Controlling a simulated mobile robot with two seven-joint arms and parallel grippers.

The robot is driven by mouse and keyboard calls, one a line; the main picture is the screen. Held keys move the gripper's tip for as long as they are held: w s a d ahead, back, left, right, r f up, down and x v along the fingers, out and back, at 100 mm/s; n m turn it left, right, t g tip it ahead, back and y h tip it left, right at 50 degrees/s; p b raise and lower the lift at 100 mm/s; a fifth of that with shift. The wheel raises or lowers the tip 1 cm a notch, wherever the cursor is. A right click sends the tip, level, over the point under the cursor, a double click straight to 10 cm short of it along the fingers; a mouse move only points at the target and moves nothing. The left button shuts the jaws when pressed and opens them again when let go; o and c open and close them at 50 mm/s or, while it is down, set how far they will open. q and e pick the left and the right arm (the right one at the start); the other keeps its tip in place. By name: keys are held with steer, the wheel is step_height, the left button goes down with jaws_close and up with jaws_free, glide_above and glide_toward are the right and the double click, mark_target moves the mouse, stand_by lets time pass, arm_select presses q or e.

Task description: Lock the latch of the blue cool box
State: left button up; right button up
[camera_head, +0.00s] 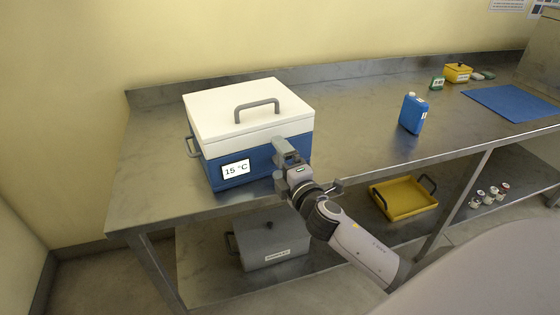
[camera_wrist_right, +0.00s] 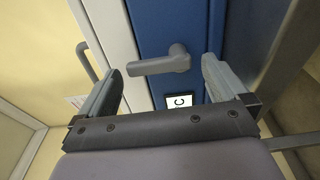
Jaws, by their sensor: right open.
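The blue cool box (camera_head: 237,150) stands on the left part of the steel table, its white lid (camera_head: 225,110) down on the blue body. A display on its front reads 15 °C. My right gripper (camera_head: 286,160) is at the box's front right. In the right wrist view the grey latch (camera_wrist_right: 163,64) is a lever on the blue front, lying roughly across the gap between the fingers. The right gripper (camera_wrist_right: 162,82) is open, one finger on each side of the latch, with no clear contact. In the head view the gripper hides the latch. My left gripper is not in view.
A blue bottle (camera_head: 413,113) stands on the table to the right, with a yellow box (camera_head: 457,73) and a blue mat (camera_head: 513,103) further back. The lower shelf holds a grey box (camera_head: 270,241) and a yellow tray (camera_head: 404,197). The tabletop between box and bottle is clear.

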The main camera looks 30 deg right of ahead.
steer(key=s, duration=0.6)
steer(key=shift+s+a+b, duration=0.3)
steer(key=shift+b, duration=0.05)
steer(key=s+a+f+m+g+y, duration=0.2)
steer(key=s+a+f+m+g, duration=0.1)
steer(key=s+a+f+m, duration=0.2)
steer(key=s+a+f+m+g+y, duration=0.1)
steer(key=s+a+f+m+g, duration=0.3)
steer(key=s+f+m, duration=0.5)
steer(key=s+f, duration=0.5)
steer(key=f, duration=0.2)
steer(key=shift+a+m+g+y, duration=0.3)
steer(key=shift+a+m+y, duration=0.05)
steer(key=shift+m+y, duration=0.05)
